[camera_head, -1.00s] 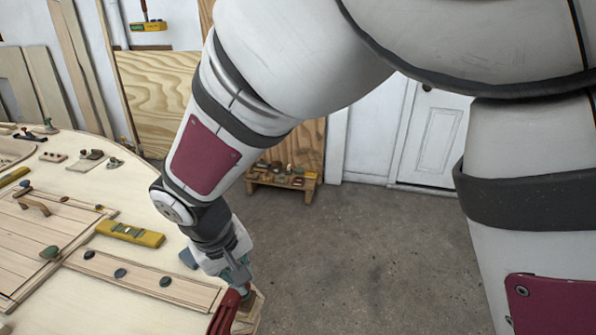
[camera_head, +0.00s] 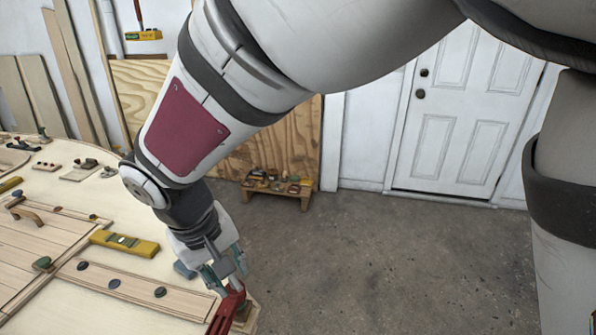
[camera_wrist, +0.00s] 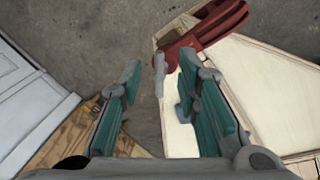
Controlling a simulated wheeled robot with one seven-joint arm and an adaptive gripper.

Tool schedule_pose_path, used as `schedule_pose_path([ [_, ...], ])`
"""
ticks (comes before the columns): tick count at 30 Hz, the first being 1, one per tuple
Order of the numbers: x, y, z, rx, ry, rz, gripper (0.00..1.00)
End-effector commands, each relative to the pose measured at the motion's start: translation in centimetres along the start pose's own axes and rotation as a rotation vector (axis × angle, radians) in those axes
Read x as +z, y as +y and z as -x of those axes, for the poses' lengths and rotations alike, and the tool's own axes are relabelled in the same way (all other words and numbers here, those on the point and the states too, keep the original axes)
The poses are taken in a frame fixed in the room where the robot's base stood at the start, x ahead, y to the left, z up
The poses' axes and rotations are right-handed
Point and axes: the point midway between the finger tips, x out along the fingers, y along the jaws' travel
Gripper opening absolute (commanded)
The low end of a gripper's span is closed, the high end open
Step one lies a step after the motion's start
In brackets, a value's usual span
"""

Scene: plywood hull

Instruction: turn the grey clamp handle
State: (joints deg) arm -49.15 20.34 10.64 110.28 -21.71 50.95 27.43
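A red clamp (camera_head: 226,312) sits at the near right edge of the plywood work surface, below my gripper (camera_head: 226,277) in the head view. In the wrist view the red clamp (camera_wrist: 207,26) is at the upper right, past the fingertips. A small grey bar, apparently the clamp handle (camera_wrist: 159,74), shows between the tips of my gripper (camera_wrist: 160,74). The two teal-padded fingers are spread apart, with gaps visible beside the grey bar.
A yellow level (camera_head: 125,243) and a wooden strip with dark knobs (camera_head: 135,289) lie on the pale work surface left of my gripper. A blue-grey block (camera_head: 184,270) is close by. Open concrete floor lies to the right, before a white door (camera_head: 455,120).

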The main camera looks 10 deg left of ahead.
Motion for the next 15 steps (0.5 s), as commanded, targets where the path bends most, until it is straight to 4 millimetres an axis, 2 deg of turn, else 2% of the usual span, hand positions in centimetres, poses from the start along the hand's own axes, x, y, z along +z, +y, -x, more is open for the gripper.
schedule_pose_path([
  [3, -0.1, 0.0, 2.6, -0.001, 0.005, -0.001, 0.3],
  [7, -0.1, 0.0, 4.8, -0.001, 0.004, 0.0, 0.3],
  [15, 0.0, 0.0, 6.8, -0.001, 0.001, -0.001, 0.3],
])
